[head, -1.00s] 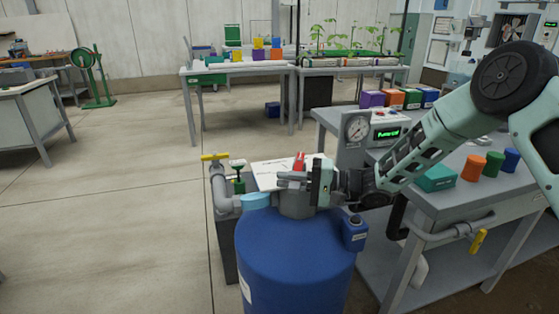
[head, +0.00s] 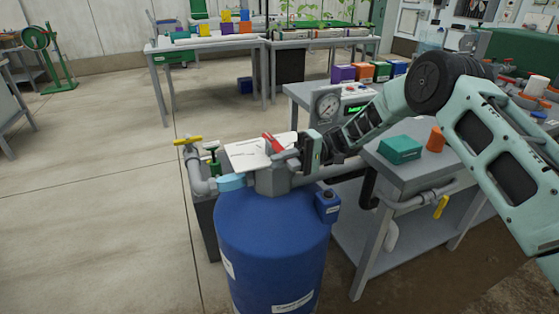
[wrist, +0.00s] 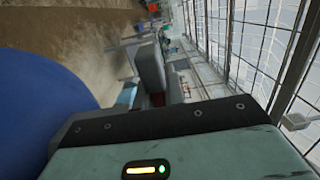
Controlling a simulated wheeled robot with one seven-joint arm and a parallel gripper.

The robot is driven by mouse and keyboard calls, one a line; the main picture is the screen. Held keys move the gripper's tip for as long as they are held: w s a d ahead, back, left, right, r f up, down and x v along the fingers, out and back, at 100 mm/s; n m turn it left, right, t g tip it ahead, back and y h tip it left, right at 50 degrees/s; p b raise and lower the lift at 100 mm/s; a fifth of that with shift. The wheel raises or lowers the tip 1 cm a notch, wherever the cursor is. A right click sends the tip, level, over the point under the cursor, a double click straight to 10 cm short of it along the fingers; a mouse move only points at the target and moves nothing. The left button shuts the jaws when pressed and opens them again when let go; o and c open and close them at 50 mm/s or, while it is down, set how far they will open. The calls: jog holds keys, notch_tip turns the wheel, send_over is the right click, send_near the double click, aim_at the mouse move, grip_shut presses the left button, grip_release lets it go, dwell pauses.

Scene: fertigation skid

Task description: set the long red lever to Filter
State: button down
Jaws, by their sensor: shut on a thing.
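The long red lever (head: 273,143) sits above the grey valve body (head: 271,181) on top of the blue tank (head: 272,235). It leans up and to the left in the head view. A white label plate (head: 252,153) lies behind it; its words are too small to read, so I cannot tell which setting the lever is at. My gripper (head: 287,155) reaches in from the right and is shut on the lever, hiding its lower part.

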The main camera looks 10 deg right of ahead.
dwell(0.3)
jog(key=c, duration=1.5)
grip_release()
jog(key=shift+v, duration=3.75)
